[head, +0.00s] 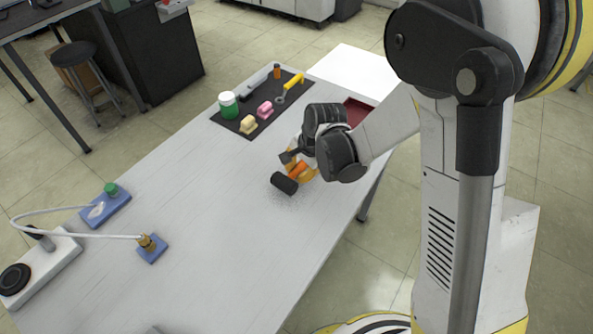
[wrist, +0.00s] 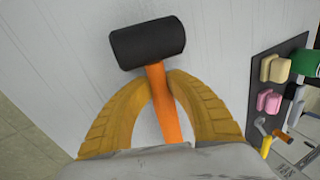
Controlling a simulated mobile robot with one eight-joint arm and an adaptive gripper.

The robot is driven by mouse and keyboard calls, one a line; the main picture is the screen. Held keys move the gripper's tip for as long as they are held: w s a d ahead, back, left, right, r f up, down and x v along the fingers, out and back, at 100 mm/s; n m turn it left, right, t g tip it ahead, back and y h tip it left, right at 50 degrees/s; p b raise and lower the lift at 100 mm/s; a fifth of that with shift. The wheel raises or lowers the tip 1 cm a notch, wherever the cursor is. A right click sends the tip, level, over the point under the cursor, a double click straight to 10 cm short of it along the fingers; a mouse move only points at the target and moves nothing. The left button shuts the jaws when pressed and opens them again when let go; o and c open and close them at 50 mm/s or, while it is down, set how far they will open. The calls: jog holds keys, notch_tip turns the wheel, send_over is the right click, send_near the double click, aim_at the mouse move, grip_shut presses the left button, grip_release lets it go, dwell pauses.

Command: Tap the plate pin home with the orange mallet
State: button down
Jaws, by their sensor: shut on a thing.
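The mallet has a black head (head: 284,183) and an orange handle. In the wrist view its black head (wrist: 148,42) lies across the top and the orange handle (wrist: 166,115) runs down between yellow fingers. My gripper (wrist: 160,78) is shut on the handle just below the head. In the head view my gripper (head: 297,166) is over the table's right part, with the mallet head toward the front left. I cannot tell whether the head touches the table. I cannot make out the plate pin for certain; a small brass fitting (head: 148,243) stands on a blue block (head: 153,254) at the left.
A dark mat (head: 233,124) at the back holds a green jar (head: 228,105), yellow and pink blocks and tools. A red tray (head: 357,111) lies behind my gripper. A white hose (head: 85,235) joins a white base (head: 40,270) to the fitting. The white table's middle (head: 210,200) is clear.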

jog(key=shift+f+b, duration=0.65)
jog(key=shift+f, duration=0.2)
jog(key=shift+r, duration=0.15)
jog(key=shift+r+g+h+p, duration=0.25)
jog(key=shift+g+h+p, duration=0.15)
jog(key=shift+p, duration=0.05)
jog(key=shift+r+g+h, duration=0.15)
jog(key=shift+g+h, duration=0.25)
jog(key=shift+f+b, duration=0.35)
jog(key=shift+f, duration=0.3)
jog(key=c, duration=1.2)
grip_release()
jog(key=shift+o, duration=0.6)
